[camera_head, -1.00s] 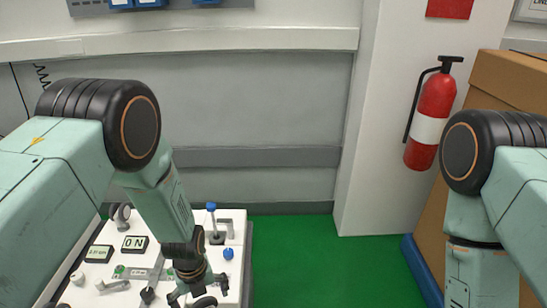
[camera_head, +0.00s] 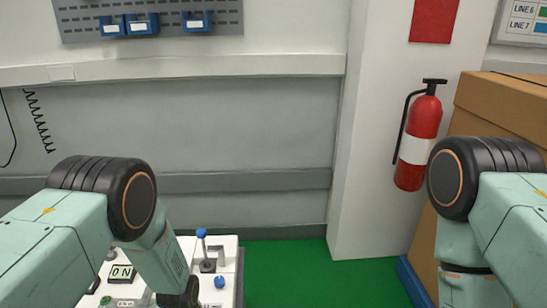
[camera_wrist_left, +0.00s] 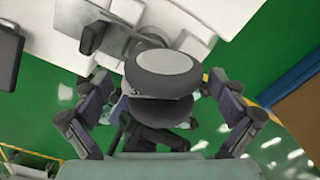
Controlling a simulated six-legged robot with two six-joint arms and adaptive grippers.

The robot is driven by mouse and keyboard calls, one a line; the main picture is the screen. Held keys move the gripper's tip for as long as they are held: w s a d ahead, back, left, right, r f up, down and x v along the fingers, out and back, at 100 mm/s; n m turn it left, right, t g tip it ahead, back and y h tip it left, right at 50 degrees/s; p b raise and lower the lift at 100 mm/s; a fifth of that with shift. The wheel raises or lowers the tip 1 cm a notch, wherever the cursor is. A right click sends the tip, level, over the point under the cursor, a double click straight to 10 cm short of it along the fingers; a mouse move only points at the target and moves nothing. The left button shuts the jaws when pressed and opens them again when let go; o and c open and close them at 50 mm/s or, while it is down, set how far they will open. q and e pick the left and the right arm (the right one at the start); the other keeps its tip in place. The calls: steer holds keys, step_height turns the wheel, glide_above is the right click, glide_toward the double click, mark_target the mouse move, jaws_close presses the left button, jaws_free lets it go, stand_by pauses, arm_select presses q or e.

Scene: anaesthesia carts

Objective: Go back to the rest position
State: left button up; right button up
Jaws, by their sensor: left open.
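My left arm comes in from the left in the head view, above the white control panel (camera_head: 228,252). Its gripper is below the frame there. In the left wrist view my left gripper (camera_wrist_left: 160,118) has its dark fingers spread wide, to the left and right. A dark round thing with a pale grey oval top (camera_wrist_left: 165,70) shows between them; I cannot tell whether anything touches it. My right arm shows at the right of the head view, and its gripper is out of frame.
The panel carries a blue-tipped lever (camera_head: 203,248), a blue knob (camera_head: 219,282) and an ON plate (camera_head: 122,273). Green floor (camera_head: 300,275) lies clear between the arms. A fire extinguisher (camera_head: 418,140) hangs on the white pillar (camera_head: 365,200). A cardboard box (camera_head: 500,105) stands behind my right arm.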

arm_select(q)
steer(key=shift+r+m, duration=0.1)
steer(key=shift+m, duration=0.2)
step_height(320, 180, up, 12)
steer(key=shift+m, duration=0.3)
step_height(320, 180, down, 12)
steer(key=shift+s+r+p, duration=0.1)
steer(key=shift+p, duration=0.25)
steer(key=shift+f+b, duration=0.3)
steer(key=n+b, duration=0.2)
steer(key=n, duration=0.1)
steer(key=n+b, duration=0.2)
steer(key=shift+w+a, duration=0.2)
steer(key=shift+w, duration=0.1)
steer(key=n+b, duration=0.3)
steer(key=n, duration=0.1)
steer(key=shift+a, duration=0.2)
steer(key=shift+w+a+r+n+b, duration=0.1)
steer(key=shift+n+b, duration=0.4)
steer(key=shift+n, duration=0.7)
